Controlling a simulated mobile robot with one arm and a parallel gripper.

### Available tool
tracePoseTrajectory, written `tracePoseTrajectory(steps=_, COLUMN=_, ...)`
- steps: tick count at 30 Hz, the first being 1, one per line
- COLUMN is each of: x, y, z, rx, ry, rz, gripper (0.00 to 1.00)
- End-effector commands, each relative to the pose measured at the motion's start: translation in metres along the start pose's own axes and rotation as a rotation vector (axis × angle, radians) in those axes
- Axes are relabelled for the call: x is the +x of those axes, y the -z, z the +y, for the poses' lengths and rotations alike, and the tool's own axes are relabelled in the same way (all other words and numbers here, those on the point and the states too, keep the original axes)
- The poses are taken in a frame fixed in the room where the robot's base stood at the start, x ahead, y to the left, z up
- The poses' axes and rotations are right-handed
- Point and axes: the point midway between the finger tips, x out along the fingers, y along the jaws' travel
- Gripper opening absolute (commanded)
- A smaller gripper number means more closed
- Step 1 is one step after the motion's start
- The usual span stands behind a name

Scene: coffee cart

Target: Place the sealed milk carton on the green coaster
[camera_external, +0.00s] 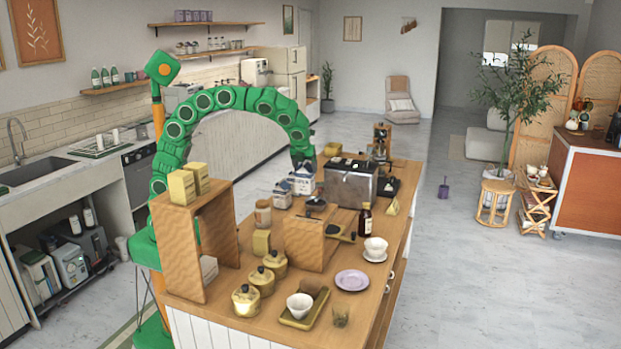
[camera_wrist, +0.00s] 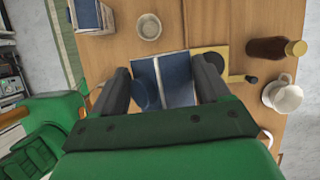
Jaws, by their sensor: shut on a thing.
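My gripper (camera_wrist: 166,72) is shut on a blue and white milk carton (camera_wrist: 178,78), with one dark finger on each side of it in the wrist view. A pale seam runs down its blue top, and a round blue part shows by the left finger. In the external view my gripper (camera_external: 303,168) is over the carton (camera_external: 302,184) at the far left part of the cart. A second blue and white carton (camera_wrist: 88,14) stands apart at the top left of the wrist view. I cannot make out the green coaster for certain in either view.
A yellowish square with a black disc (camera_wrist: 208,60) lies right of the held carton. A small round bowl (camera_wrist: 149,27), a dark bottle (camera_external: 365,219) and a white cup (camera_external: 376,246) stand nearby. The coffee machine (camera_external: 350,183) and wooden stand (camera_external: 305,245) limit room.

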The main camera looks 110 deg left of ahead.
Motion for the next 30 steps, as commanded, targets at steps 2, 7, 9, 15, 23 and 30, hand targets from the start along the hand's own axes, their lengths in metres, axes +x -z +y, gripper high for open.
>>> tracePoseTrajectory(steps=2, x=-0.003, y=-0.025, z=-0.004, rx=-0.005, ry=0.004, rz=0.0, gripper=0.0)
tracePoseTrajectory(steps=7, x=-0.009, y=-0.074, z=-0.006, rx=-0.011, ry=0.003, rz=-0.001, gripper=0.0)
tracePoseTrajectory(steps=9, x=-0.008, y=-0.094, z=-0.005, rx=-0.017, ry=-0.001, rz=-0.001, gripper=0.0)
tracePoseTrajectory(steps=15, x=-0.002, y=-0.151, z=0.001, rx=-0.053, ry=-0.017, rz=-0.001, gripper=0.0)
tracePoseTrajectory(steps=23, x=0.015, y=-0.215, z=0.013, rx=-0.118, ry=-0.047, rz=-0.001, gripper=0.0)
tracePoseTrajectory(steps=30, x=0.033, y=-0.263, z=0.024, rx=-0.183, ry=-0.073, rz=-0.004, gripper=0.0)
